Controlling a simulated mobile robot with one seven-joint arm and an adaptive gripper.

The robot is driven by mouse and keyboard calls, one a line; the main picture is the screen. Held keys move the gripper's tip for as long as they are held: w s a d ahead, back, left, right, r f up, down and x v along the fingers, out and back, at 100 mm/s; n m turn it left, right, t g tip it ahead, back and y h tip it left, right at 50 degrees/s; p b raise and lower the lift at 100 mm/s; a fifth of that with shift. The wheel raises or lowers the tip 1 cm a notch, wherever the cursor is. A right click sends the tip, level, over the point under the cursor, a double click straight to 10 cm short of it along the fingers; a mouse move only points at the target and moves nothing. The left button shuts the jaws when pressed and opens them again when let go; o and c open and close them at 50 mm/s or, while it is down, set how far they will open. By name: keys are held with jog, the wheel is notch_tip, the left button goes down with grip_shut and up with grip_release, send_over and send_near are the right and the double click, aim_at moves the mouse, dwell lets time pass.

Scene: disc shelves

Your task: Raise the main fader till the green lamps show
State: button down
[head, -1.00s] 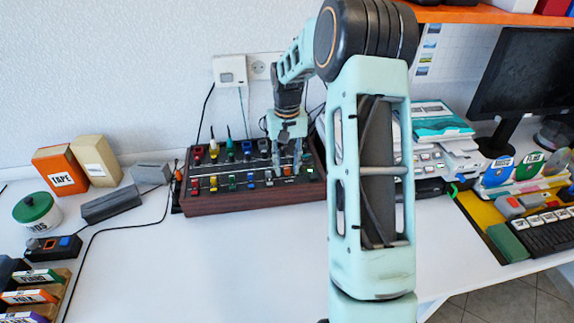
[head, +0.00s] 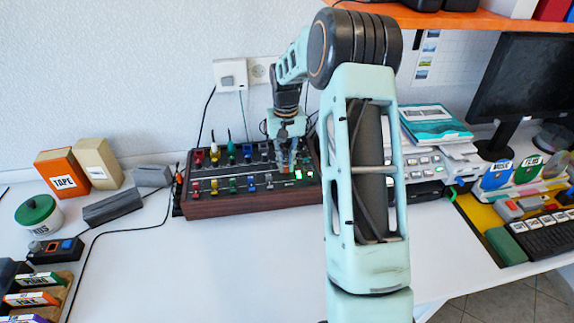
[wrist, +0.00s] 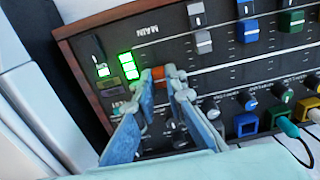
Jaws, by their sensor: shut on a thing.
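The mixer (head: 245,205) is a dark panel with wooden ends, standing on the desk against the wall. My gripper (wrist: 161,72) is shut on the orange cap of the main fader (wrist: 158,76), with one blue finger on each side of it. The cap is partly hidden between the fingertips. The main label (wrist: 147,32) is printed near this fader's track. Green lamps (wrist: 128,66) are lit beside the fader, and a green glow also shows in the head view (head: 298,174). My gripper in the head view (head: 288,166) reaches down onto the mixer's right part.
Other faders with grey caps (wrist: 203,40) and blue caps (wrist: 247,30) lie beside the main one. Several knobs and plugged cables line the mixer's other edge. Boxes (head: 62,174) stand at left.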

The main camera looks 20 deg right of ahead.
aim_at(286, 165)
jog(key=shift+w, duration=0.25)
jog(key=c, duration=2)
grip_release()
jog(key=shift+o, duration=0.2)
jog(key=shift+r, duration=0.15)
notch_tip(286, 165, up, 12)
